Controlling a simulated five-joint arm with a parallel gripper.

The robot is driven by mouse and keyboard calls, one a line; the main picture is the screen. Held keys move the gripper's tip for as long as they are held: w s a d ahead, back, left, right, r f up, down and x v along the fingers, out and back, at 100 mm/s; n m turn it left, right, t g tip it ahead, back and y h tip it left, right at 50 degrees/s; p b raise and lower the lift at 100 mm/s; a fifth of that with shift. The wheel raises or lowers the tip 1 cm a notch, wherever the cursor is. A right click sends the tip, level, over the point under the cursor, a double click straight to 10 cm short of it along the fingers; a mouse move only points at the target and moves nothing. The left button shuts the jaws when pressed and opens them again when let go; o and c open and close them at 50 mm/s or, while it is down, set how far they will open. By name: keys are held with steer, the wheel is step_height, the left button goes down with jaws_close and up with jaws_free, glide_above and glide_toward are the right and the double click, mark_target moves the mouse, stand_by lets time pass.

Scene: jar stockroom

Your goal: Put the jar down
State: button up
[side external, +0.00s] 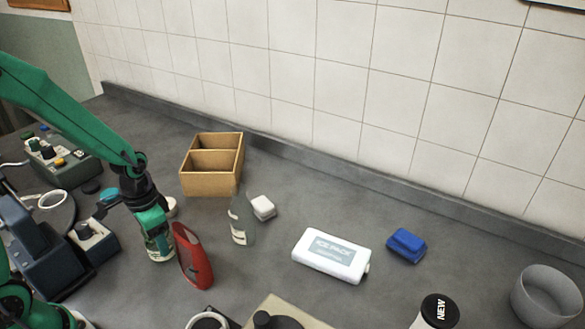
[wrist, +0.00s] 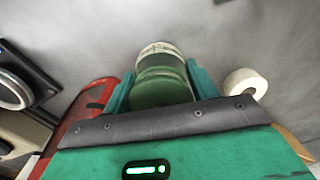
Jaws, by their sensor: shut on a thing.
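The jar (side external: 158,248) is clear glass with a green tint and stands upright under my gripper (side external: 152,222) in the side external view. In the wrist view the jar (wrist: 162,78) sits between the two teal fingers of my gripper (wrist: 160,88), which are shut on its sides. Its lower end is at or just above the grey counter; I cannot tell whether it touches. My gripper hides the jar's upper part in the side view.
A red case (side external: 193,256) stands close to the jar's right. A white roll (wrist: 246,84) lies behind it. Devices crowd the left.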

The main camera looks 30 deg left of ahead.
steer(key=shift+f, duration=0.1)
steer(key=o, duration=1.1)
steer(key=shift+c, duration=0.2)
steer(key=shift+r, duration=6.1)
steer(key=shift+r, duration=0.1)
steer(key=s+d+r+n+t, duration=0.3)
steer(key=s+r+t, duration=0.2)
steer(key=r, duration=0.4)
steer(key=shift+s+d+t, duration=0.3)
steer(key=shift+s, duration=0.55)
